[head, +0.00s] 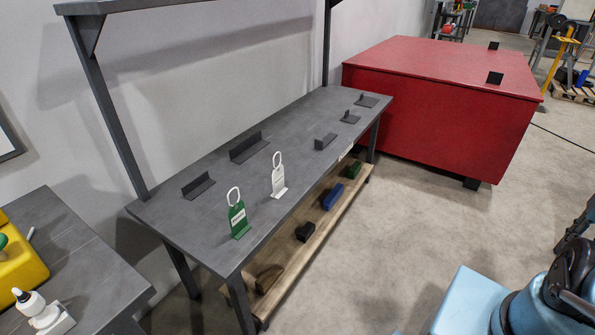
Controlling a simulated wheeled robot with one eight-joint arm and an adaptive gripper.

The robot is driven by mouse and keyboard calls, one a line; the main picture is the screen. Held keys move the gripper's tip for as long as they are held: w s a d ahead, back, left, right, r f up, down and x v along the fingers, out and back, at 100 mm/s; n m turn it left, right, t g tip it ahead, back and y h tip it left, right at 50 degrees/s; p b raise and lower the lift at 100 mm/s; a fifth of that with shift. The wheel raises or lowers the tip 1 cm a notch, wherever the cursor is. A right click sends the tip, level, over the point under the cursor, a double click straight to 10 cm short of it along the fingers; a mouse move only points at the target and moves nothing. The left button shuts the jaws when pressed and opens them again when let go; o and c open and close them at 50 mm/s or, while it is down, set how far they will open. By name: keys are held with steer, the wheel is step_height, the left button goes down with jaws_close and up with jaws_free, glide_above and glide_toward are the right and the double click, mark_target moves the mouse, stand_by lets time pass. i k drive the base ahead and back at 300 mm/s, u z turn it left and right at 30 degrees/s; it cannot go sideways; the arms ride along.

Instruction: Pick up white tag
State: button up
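The white tag (278,181) stands upright on the dark grey workbench (215,217), near its front edge. It has a white loop on top and a small white foot. A green tag (238,220) with a white loop stands upright to its left and nearer to me. Parts of my own body show at the lower right, well apart from the tags. I cannot make out my gripper's fingers in the head view.
Several dark angle brackets (248,148) stand on the bench. A wooden lower shelf (290,275) holds small coloured blocks. A large red box (430,110) stands behind at right. A grey table (75,245) is at lower left. Floor in front of the bench is clear.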

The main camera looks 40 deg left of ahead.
mark_target(279, 188)
steer(key=i, duration=1.3)
steer(key=u, duration=2.25)
